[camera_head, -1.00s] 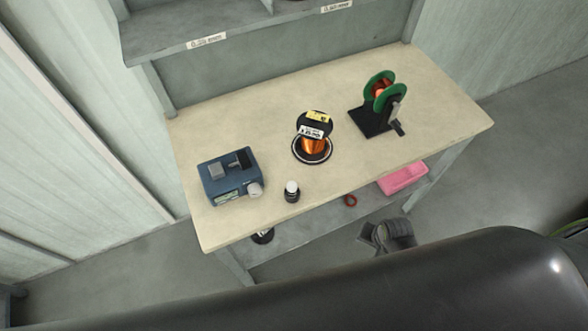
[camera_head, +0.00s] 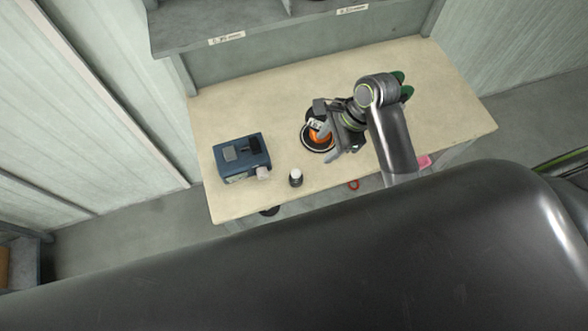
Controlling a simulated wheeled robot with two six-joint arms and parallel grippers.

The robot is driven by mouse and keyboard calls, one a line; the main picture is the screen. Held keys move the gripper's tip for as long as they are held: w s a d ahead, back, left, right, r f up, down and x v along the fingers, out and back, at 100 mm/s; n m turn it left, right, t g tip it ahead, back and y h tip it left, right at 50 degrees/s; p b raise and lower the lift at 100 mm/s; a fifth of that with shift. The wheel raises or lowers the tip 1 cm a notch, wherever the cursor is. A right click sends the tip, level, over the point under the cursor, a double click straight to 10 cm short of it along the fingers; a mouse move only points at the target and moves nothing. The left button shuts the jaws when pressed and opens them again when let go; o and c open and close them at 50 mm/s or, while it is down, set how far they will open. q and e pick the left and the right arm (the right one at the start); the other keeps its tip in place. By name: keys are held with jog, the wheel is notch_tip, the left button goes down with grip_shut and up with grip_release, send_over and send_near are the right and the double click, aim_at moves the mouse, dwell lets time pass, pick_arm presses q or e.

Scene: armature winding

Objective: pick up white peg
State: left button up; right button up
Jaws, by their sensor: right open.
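A small upright black cylinder with a white top (camera_head: 296,177) stands near the front edge of the table. A white knob-like piece (camera_head: 263,173) sits at the front right corner of the blue device (camera_head: 234,155). I cannot tell which of these is the white peg. My right gripper (camera_head: 326,129) is open over the table, above the copper wire spool (camera_head: 318,145), and partly hides it. It is up and to the right of the white-topped cylinder and apart from it. My left gripper is not in view.
The beige table (camera_head: 250,110) has clear room at the back left and right. The green-flanged spool (camera_head: 406,91) at the back right is mostly hidden by my right arm. A grey shelf (camera_head: 220,30) hangs behind the table. A pink tray (camera_head: 425,162) shows below.

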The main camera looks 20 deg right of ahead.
jog(key=r, duration=0.1)
jog(key=p, duration=0.1)
send_near(299, 171)
jog(key=shift+m, duration=0.3)
jog(key=x, duration=0.5)
jog(key=shift+a, duration=0.25)
jog(key=shift+p+x, duration=0.75)
jog(key=shift+x, duration=1.95)
jog(key=shift+d, duration=0.15)
jog(key=shift+c, duration=0.3)
jog(key=c, duration=1)
